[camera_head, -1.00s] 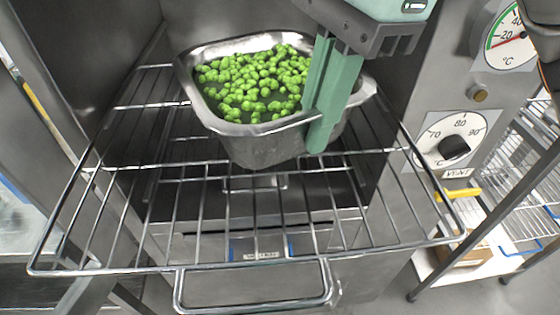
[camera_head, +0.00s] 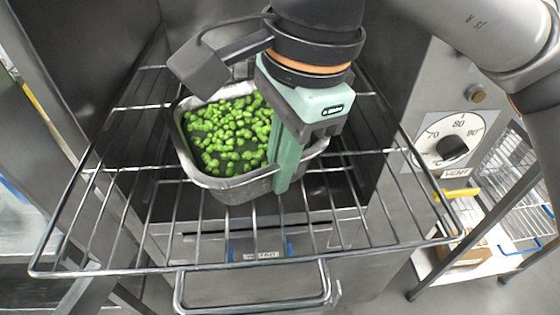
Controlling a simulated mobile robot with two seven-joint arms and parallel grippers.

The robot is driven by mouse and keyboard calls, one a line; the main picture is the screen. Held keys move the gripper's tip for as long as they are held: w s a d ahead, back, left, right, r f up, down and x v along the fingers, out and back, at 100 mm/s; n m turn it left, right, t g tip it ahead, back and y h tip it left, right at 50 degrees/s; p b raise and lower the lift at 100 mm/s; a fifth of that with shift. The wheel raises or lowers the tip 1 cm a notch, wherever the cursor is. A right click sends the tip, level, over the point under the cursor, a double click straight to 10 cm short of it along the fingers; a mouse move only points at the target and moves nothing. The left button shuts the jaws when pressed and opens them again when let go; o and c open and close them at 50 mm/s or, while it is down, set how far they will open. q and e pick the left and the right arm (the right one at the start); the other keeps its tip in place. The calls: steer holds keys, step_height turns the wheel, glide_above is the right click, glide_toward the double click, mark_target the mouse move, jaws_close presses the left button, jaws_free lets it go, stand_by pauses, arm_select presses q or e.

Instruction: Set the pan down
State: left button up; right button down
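The metal pan (camera_head: 245,188) holds green peas (camera_head: 228,135) and is at the wire rack (camera_head: 120,268) inside the cabinet. It looks roughly level and low over the rack wires; I cannot tell whether its bottom touches them. My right gripper (camera_head: 285,172) is at the pan's right front corner, its green fingers closed over the pan's wall. The arm and wrist hide the pan's back right part. My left gripper is not in view.
Bare wires lie left and right of the pan. The cabinet front at right carries a temperature dial (camera_head: 450,140). A wire shelf (camera_head: 510,170) stands farther right.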

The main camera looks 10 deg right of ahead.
steer(key=shift+f, duration=0.1)
steer(key=c, duration=1.5)
jaws_free()
steer(key=o, duration=0.4)
steer(key=shift+o, duration=0.2)
step_height(320, 180, up, 12)
steer(key=d, duration=0.1)
steer(key=shift+s+d+p, duration=0.4)
steer(key=shift+p, duration=0.05)
